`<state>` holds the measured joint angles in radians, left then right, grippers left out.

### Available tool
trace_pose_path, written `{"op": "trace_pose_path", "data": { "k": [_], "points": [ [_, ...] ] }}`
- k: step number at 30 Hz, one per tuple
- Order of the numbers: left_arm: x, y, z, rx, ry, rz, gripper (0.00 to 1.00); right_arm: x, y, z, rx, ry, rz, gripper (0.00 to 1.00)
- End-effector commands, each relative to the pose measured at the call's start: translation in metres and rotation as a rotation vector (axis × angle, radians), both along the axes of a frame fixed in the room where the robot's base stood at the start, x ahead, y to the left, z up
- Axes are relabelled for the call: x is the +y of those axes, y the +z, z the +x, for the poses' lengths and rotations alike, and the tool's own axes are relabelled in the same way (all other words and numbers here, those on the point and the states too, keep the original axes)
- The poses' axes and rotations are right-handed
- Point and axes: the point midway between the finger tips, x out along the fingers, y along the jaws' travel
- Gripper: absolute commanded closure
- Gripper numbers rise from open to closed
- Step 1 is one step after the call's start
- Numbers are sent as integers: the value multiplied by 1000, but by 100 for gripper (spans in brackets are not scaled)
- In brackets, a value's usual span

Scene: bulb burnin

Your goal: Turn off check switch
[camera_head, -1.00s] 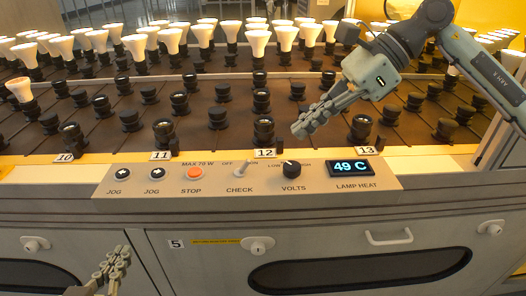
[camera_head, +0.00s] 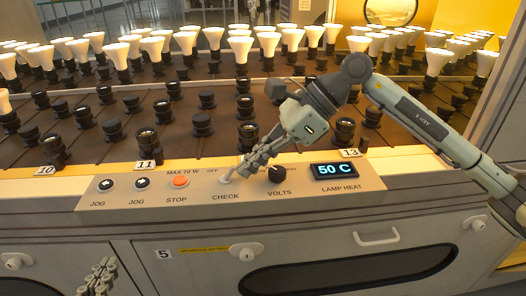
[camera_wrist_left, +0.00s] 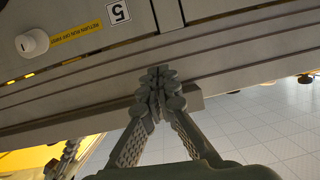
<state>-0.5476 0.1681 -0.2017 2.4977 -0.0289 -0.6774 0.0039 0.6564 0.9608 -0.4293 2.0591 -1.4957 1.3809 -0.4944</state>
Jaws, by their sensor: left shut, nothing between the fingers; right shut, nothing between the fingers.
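The check switch (camera_head: 226,180) is a small pale lever on the sloped control panel (camera_head: 370,183), above the word CHECK, between OFF and a partly hidden ON label. My right gripper (camera_head: 246,172) is shut and empty, with its fingertips right beside the lever on its right side. I cannot tell whether they touch it. The fingers hide part of the lever's surroundings. My left gripper (camera_head: 98,278) is shut and empty, low in front of the cabinet; in the left wrist view its closed fingers (camera_wrist_left: 158,82) show near the cabinet front.
An orange STOP button (camera_head: 180,181) and two black JOG buttons sit left of the switch. A black VOLTS knob (camera_head: 277,174) and a display (camera_head: 335,171) reading 50 C sit right. Rows of sockets and lit bulbs (camera_head: 240,47) stand behind the panel.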

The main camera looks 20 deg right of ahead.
Motion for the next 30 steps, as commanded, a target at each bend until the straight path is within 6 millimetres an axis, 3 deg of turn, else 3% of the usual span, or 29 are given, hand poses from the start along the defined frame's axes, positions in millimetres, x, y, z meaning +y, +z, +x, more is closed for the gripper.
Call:
{"op": "trace_pose_path", "data": {
  "k": [14,21,30],
  "points": [
    [0,-1,-1,9,0,2,100,1,0,1,1,-1,-5,100],
    [23,-28,-11,153,39,65,100,3,2,1,10,1,-39,100],
    [38,-47,-22,255,67,104,100,3,3,1,19,0,-66,100]
  ]
}}
